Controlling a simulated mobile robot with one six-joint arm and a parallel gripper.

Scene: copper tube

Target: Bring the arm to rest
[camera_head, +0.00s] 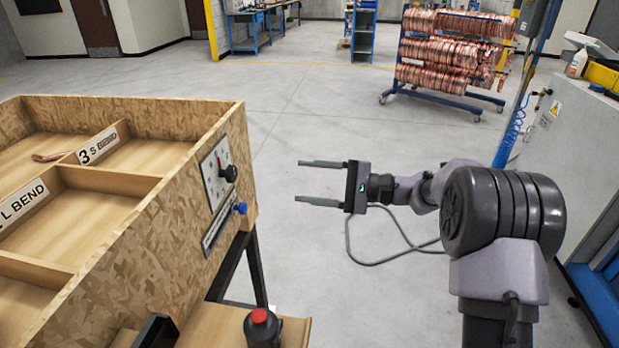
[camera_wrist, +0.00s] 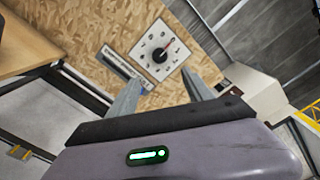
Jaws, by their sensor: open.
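My gripper (camera_head: 321,182) is open and empty, with its two fingers pointing left and spread apart. It hangs in free air over the floor, to the right of the wooden sorting bin (camera_head: 165,225). In the wrist view the fingers (camera_wrist: 160,90) point at the bin's chipboard side, which carries a white dial plate with a black knob (camera_wrist: 160,54). The fingers are apart from it. The same plate (camera_head: 216,172) and knob (camera_head: 229,173) show in the head view. My arm reaches in from the lower right.
A copper piece (camera_head: 47,157) lies in one bin compartment. A blue knob (camera_head: 240,208) sticks out of the bin's side. A copper coil rack (camera_head: 450,55) stands far back. A grey machine (camera_head: 570,150) is at right.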

